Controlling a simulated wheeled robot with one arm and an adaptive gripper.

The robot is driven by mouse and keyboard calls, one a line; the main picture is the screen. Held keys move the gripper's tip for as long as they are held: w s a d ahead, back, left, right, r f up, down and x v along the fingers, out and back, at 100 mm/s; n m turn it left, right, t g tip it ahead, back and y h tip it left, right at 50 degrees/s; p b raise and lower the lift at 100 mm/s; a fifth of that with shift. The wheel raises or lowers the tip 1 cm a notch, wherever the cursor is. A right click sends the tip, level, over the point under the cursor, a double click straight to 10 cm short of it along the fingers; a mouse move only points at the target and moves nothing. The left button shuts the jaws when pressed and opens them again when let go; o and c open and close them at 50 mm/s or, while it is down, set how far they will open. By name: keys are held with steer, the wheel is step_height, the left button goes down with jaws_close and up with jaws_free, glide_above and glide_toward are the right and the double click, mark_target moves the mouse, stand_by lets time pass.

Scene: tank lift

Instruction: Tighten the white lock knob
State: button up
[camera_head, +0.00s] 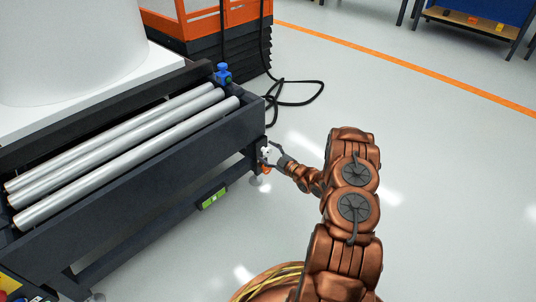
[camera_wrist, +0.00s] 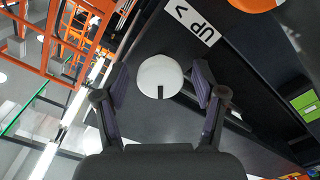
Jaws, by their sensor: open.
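The white lock knob (camera_wrist: 158,77) is a round white disc with a dark mark at its lower edge, set against a dark frame panel. In the wrist view it lies between the two fingers of my gripper (camera_wrist: 160,88), which are open, with gaps visible on both sides. In the head view the knob (camera_head: 267,152) is a small white spot at the right end of the dark roller frame (camera_head: 190,150), and my gripper (camera_head: 273,157) is right at it, partly hiding it. Whether the fingers touch the knob in depth cannot be told.
An "UP" label (camera_wrist: 196,20) is beside the knob, and an orange part (camera_wrist: 254,4) is above. A green level (camera_head: 213,198) sits on the frame's lower side. A blue fitting (camera_head: 223,74) tops the frame corner. A black cable (camera_head: 295,92) lies behind. Floor at right is clear.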

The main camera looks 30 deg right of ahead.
steer(key=c, duration=1.2)
steer(key=shift+o, duration=0.2)
steer(key=shift+p, duration=0.4)
steer(key=m+p, duration=0.3)
steer(key=shift+r, duration=0.2)
steer(key=m+p, duration=0.2)
steer(key=m, duration=0.1)
steer(key=shift+m+p, duration=0.3)
steer(key=m+p, duration=0.1)
steer(key=m, duration=0.3)
steer(key=shift+f, duration=0.2)
steer(key=shift+m+p, duration=0.4)
steer(key=shift+m, duration=1.8)
